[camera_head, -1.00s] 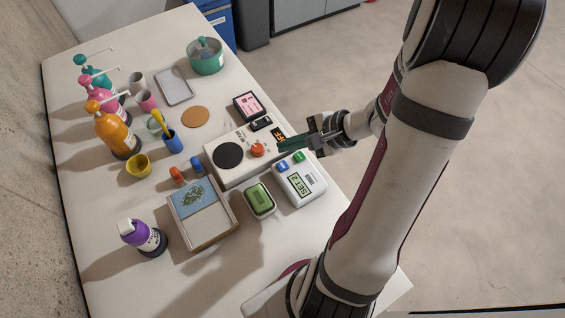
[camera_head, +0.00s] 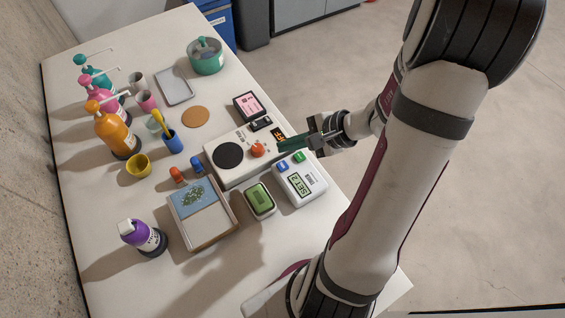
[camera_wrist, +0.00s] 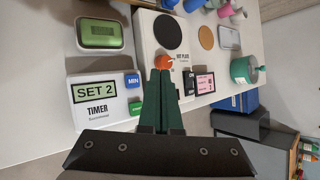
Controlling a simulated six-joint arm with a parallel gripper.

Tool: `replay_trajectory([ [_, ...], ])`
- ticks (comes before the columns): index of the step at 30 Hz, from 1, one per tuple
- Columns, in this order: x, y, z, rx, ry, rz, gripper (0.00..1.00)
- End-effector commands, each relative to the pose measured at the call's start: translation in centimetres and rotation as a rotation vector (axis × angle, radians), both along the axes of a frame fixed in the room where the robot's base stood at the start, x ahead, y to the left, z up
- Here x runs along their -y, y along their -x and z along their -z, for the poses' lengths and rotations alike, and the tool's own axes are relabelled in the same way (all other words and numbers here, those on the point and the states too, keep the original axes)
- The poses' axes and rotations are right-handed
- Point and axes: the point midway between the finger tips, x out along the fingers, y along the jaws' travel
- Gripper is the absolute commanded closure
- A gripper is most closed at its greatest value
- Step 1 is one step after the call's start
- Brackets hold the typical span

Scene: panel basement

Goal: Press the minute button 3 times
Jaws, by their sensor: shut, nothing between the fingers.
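The white timer (camera_head: 313,185) stands near the table's right edge, and its display reads SET 2. Its blue MIN button (camera_wrist: 132,80) shows in the wrist view, with a green button (camera_wrist: 137,108) beside it. Both also show on the timer's top in the head view, the blue one (camera_head: 282,166) left of the green. My gripper (camera_wrist: 160,73) has its dark green fingers together with nothing between them. In the head view my gripper (camera_head: 282,146) is over the right end of the hot plate, just beyond the timer's buttons and apart from them.
The white hot plate (camera_head: 211,151) with an orange knob (camera_head: 257,150) lies beside the timer. A pink-screened device (camera_head: 248,105) is behind. Pump bottles (camera_head: 112,128) line the left side.

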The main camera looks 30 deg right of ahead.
Motion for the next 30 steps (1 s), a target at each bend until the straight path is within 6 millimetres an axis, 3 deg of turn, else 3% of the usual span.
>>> replay_trajectory([
  [4,0.0,0.0,-0.2,0.001,0.000,0.000,1.00],
  [10,0.1,-0.1,-3.5,0.004,0.003,0.000,1.00],
  [18,0.0,0.0,-3.8,-0.001,0.000,-0.001,1.00],
  [23,0.0,0.0,-3.1,-0.001,-0.003,0.001,1.00],
  [30,0.0,0.0,0.4,-0.002,-0.005,0.001,1.00],
])
